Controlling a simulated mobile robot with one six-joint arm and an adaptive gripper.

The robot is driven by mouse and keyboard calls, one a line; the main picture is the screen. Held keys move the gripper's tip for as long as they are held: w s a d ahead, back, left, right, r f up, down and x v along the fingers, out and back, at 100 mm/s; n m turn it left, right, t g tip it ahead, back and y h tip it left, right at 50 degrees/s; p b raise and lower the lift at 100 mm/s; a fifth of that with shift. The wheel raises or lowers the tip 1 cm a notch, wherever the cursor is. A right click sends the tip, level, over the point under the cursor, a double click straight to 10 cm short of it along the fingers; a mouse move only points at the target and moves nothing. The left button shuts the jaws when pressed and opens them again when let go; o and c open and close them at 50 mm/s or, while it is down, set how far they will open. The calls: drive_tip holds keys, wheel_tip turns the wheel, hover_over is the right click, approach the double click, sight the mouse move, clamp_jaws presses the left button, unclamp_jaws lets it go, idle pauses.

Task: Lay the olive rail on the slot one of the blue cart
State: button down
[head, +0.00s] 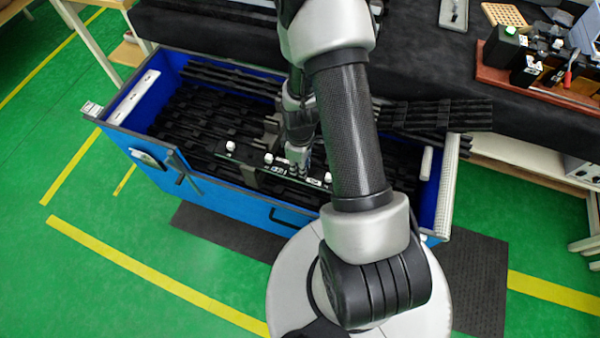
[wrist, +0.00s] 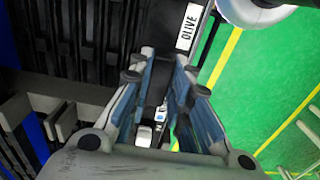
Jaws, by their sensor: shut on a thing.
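The blue cart (head: 235,207) is an open box below my arm, its inside lined with black slotted racks. The olive rail (head: 250,158) is a long dark bar with white clips, lying lengthwise along the cart's near side. My gripper (head: 298,165) is shut on the rail near its middle. In the wrist view my gripper (wrist: 162,75) has its fingers on either side of the dark rail (wrist: 157,95), and a white label reading OLIVE (wrist: 188,27) shows beyond them. I cannot tell whether the rail touches the cart, nor which slot is slot one.
Dark strips (head: 435,115) stick out at the cart's right end. My arm covers part of the cart. Green floor is free at left.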

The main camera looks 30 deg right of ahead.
drive_tip(key=shift+f+b, duration=0.6)
drive_tip(key=shift+f, duration=1.4)
drive_tip(key=shift+f, duration=0.2)
drive_tip(key=c, duration=1.5)
unclamp_jaws()
drive_tip(key=shift+r, duration=0.15)
